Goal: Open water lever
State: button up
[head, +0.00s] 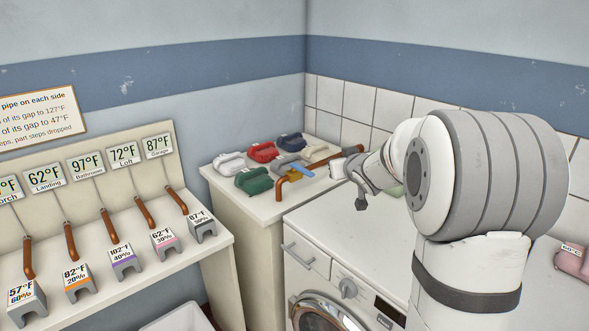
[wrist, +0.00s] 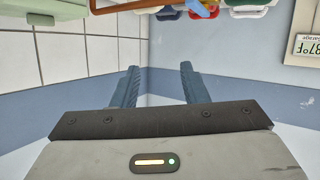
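A copper pipe (head: 318,163) with a downturned end lies over the back counter by the wall corner. My gripper is open and empty, with two separated dark fingers in the wrist view (wrist: 159,70). In the head view it is right of the lever, apart from it, partly hidden by my arm.
A white washing machine (head: 345,240) stands in front. Temperature-labelled stands line the left bench (head: 140,262). A pink object (head: 571,262) lies far right.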

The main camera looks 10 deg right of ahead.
jog(key=w+n+t+y, duration=0.2)
jog(key=w+y, duration=0.1)
jog(key=w, duration=0.3)
jog(key=n+g+y+p, duration=0.1)
jog(key=n+y+p, duration=0.2)
jog(key=y, duration=0.4)
send_near(306, 174)
jog(key=d+x, duration=0.1)
jog(key=x, duration=0.5)
jog(key=p+x, duration=0.1)
jog(key=x, duration=0.1)
jog(key=p+x, duration=0.1)
jog(key=x, duration=0.1)
jog(key=shift+w+f, duration=0.15)
jog(key=shift+f, duration=0.1)
jog(key=shift+w+a, duration=0.35)
jog(key=shift+w, duration=0.15)
jog(key=shift+c, duration=0.3)
grip_shut()
